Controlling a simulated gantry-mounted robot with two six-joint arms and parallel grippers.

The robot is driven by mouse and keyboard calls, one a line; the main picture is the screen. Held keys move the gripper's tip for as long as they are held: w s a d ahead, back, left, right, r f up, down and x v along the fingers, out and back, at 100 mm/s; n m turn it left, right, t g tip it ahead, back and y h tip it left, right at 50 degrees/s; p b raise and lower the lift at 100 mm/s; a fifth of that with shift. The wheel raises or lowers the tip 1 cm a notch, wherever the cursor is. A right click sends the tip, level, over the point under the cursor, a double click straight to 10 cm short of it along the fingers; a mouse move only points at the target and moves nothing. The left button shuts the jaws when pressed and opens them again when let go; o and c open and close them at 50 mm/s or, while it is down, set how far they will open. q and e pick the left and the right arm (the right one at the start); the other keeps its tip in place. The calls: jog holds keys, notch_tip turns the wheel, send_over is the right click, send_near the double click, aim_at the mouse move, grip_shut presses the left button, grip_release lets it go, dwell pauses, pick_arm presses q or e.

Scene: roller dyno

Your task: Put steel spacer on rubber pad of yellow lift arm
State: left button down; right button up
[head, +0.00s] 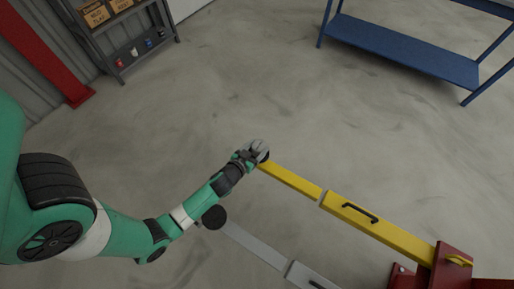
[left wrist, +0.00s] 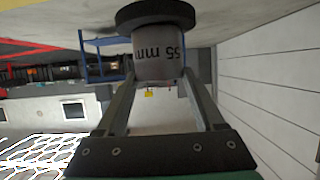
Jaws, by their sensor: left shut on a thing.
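The steel spacer (left wrist: 157,55) is a grey cylinder marked "55 mm", with its lettering upside down in the left wrist view. My left gripper (head: 257,151) is shut on it, with one finger on each side (left wrist: 157,88). The spacer's end meets the round black rubber pad (left wrist: 155,14); they look in contact, though a small gap cannot be ruled out. In the head view the pad is mostly hidden by my gripper at the tip of the yellow lift arm (head: 372,226). My right gripper is not in view.
A grey lift arm (head: 252,243) with its own black pad (head: 214,217) lies nearer, below my left forearm. The red lift post (head: 447,268) stands at bottom right. A blue bench (head: 405,50) and a shelf (head: 130,45) stand farther back. The floor between is clear.

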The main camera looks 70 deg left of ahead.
pick_arm(q)
grip_release()
jog(key=shift+f, duration=0.1)
jog(key=shift+r+p, duration=0.25)
jog(key=shift+p, duration=0.05)
jog(key=v, duration=1.2)
jog(key=shift+s, duration=0.1)
